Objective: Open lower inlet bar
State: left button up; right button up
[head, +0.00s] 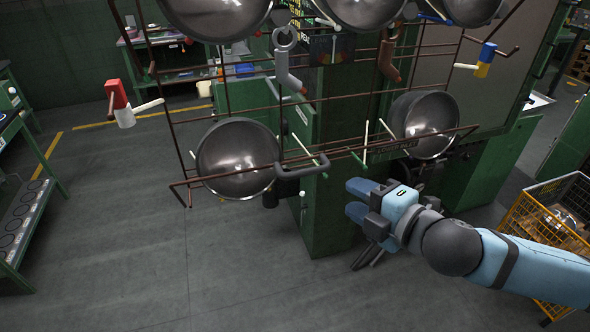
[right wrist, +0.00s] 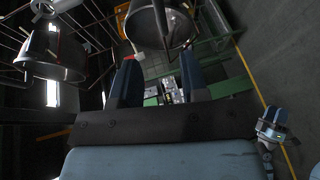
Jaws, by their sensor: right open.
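The lower inlet bar, a thin rusty-brown rod (head: 372,150), runs across the front of the lower pots in the head view, with a dark grey handle (head: 303,171) near its middle. Two metal pots hang behind it, the left pot (head: 236,156) and the right pot (head: 424,120). My right gripper (head: 351,199) is below the bar and right of the handle, apart from both. Its two blue fingers point left and are spread, with nothing between them. They also show in the right wrist view (right wrist: 159,75). My left gripper is not in the head view.
The rusty rack holds more pots (head: 215,12) above. A red-and-white piece (head: 118,104) is at its left and a blue-and-yellow piece (head: 485,60) at its right. A green machine column (head: 325,215) stands behind. An orange crate (head: 540,225) is at the right. The left floor is clear.

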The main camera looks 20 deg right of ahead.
aim_at(309, 174)
jog(key=b+x, duration=0.7)
jog(key=x, duration=0.5)
jog(key=shift+w+a+f, duration=0.2)
jog(key=shift+w+a, duration=0.05)
jog(key=shift+w, duration=0.4)
jog(key=shift+c, duration=0.2)
jog(key=c, duration=0.7)
grip_shut()
